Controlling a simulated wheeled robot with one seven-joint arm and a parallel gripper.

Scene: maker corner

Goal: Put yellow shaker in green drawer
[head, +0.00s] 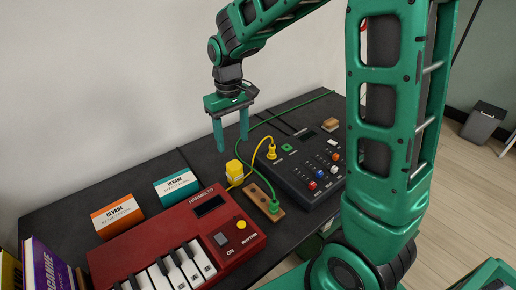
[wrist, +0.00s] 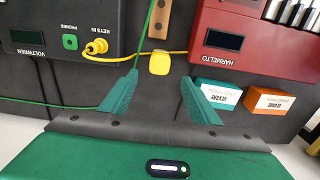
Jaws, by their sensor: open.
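The yellow shaker (head: 234,172) is a small rounded yellow block standing on the dark table, between the red keyboard and the black synth. It also shows in the wrist view (wrist: 159,63), just beyond the gap between my fingertips. My gripper (head: 232,146) is open and empty above the table, pointing down, with the shaker below it and apart from it. Its two green fingers also show in the wrist view (wrist: 160,79). A dark green surface (head: 311,243) shows under the table's front edge, partly hidden by my arm; I cannot tell whether it is the green drawer.
The red keyboard (head: 222,213) lies in front of the shaker. The black synth (head: 301,174) lies to its right. A yellow cable (head: 252,160) runs beside the shaker. A wooden block (head: 263,199) holds a green plug. Teal (head: 176,186) and orange (head: 117,215) boxes stand left.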

